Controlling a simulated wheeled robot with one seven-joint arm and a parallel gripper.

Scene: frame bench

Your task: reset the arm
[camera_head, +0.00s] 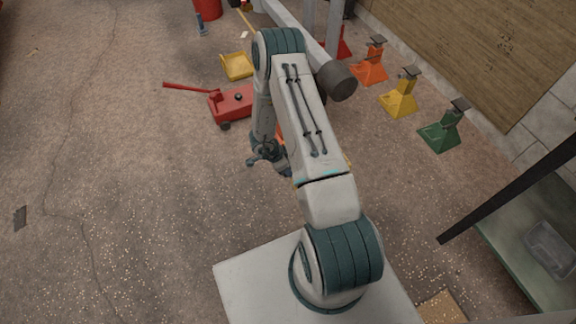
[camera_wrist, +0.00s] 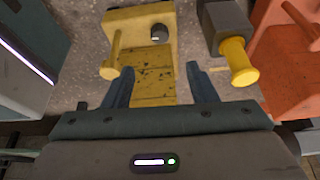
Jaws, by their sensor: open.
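My arm rises from its pale base and bends at the elbow in the head view, with my gripper (camera_head: 268,157) hanging below the forearm, high over the floor or bench; its height is hard to tell. In the wrist view my gripper (camera_wrist: 160,92) has its two dark blue fingers spread apart. A worn yellow block-like thing (camera_wrist: 150,58) shows beyond and between the fingers, with a peg and a dark knob on it. Nothing is seen held. Whether the fingers touch the yellow thing cannot be told.
A red floor jack (camera_head: 232,103) and a yellow tray (camera_head: 237,66) lie behind the arm. Orange (camera_head: 370,66), yellow (camera_head: 399,98) and green (camera_head: 442,130) jack stands line the right wall. A green bench with a grey tray (camera_head: 549,247) is at lower right. The left floor is mostly clear.

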